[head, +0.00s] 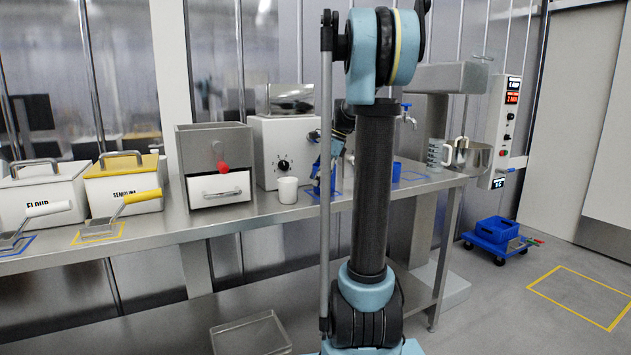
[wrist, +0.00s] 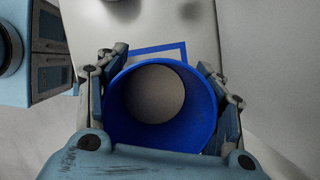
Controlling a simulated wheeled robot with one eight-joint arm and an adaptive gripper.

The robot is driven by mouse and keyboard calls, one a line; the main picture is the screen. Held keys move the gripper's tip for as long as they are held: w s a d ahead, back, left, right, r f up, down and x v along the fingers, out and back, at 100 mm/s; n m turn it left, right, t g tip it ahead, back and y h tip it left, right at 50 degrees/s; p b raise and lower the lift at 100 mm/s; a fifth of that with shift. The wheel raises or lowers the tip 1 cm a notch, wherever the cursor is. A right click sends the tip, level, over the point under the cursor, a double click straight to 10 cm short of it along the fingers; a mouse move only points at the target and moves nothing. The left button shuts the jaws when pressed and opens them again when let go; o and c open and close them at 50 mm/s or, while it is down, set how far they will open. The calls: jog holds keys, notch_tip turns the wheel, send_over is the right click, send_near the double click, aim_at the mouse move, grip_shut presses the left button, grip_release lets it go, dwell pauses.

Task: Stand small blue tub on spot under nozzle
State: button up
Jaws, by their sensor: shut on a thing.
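My gripper (head: 325,177) is shut on a small blue tub (head: 324,188), low over the steel counter in the head view. In the wrist view the tub (wrist: 198,112) sits upright between the two fingers (wrist: 160,95), its round mouth facing the camera and a grey disc showing inside. A blue square outline (wrist: 172,47) on the counter shows just beyond the tub's rim; it also shows around the tub in the head view (head: 311,191). I cannot tell whether the tub touches the counter. No nozzle can be made out clearly; my arm hides part of this area.
A white cup (head: 288,190) stands left of the tub, before a white machine with a dial (head: 282,150). A grey box with a drawer (head: 214,165) stands further left. Another blue item (head: 396,172) is right of my arm, below a blue tap (head: 408,117).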

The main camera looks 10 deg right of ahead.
jog(key=shift+a+f, duration=0.1)
jog(key=shift+a, duration=0.05)
jog(key=o, duration=1.1)
jog(key=shift+f, duration=0.1)
jog(key=shift+v, duration=3.9)
